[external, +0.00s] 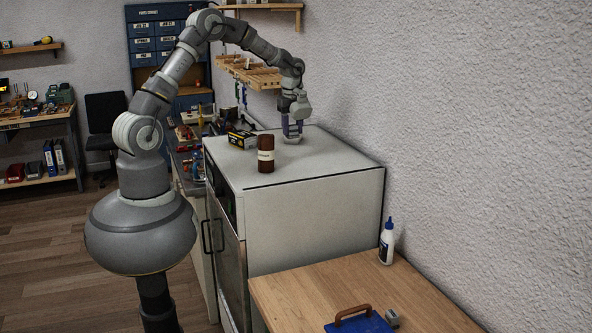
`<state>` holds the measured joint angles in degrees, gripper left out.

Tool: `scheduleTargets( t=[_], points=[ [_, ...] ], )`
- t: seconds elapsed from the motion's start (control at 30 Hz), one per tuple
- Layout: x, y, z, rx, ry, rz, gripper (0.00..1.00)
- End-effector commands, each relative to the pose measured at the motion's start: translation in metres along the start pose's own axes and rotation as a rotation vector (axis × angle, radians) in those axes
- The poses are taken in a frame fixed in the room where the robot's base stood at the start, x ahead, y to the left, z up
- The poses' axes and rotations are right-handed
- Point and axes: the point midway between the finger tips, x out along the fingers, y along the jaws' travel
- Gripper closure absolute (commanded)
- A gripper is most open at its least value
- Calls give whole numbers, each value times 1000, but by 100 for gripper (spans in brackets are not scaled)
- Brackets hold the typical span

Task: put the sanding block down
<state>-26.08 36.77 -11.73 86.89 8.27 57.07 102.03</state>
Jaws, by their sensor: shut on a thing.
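My gripper (292,133) points down over the far right part of the white cabinet top, near the wall. It is shut on a small pale grey thing (292,140), which I take to be the sanding block. The thing is mostly hidden by the fingers and very small in this view. It is at or just above the cabinet top (310,165); I cannot tell whether it touches.
A brown jar (265,154) and a black-and-yellow box (242,139) stand left of my gripper. The cabinet top's front right is clear. On the lower wooden table (320,285) are a glue bottle (387,245), a blue handled item (358,324) and a grey block (392,318).

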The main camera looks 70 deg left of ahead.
Motion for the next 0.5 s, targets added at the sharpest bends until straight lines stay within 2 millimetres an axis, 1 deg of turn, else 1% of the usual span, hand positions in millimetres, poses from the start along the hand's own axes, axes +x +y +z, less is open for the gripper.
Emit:
scheduleTargets(
  t=[0.03, 0.1, 0.2, 0.37, 0.5],
  points=[
    [11, 1, 0, 0, 2, 6, 86],
    [27, 2, 0, 1, 2, 6, 86],
    [46, 1, -1, 2, 2, 4, 86],
    [62, 1, -1, 2, 1, 3, 86],
    [81, 1, -1, 2, 2, 5, 86]
  ],
)
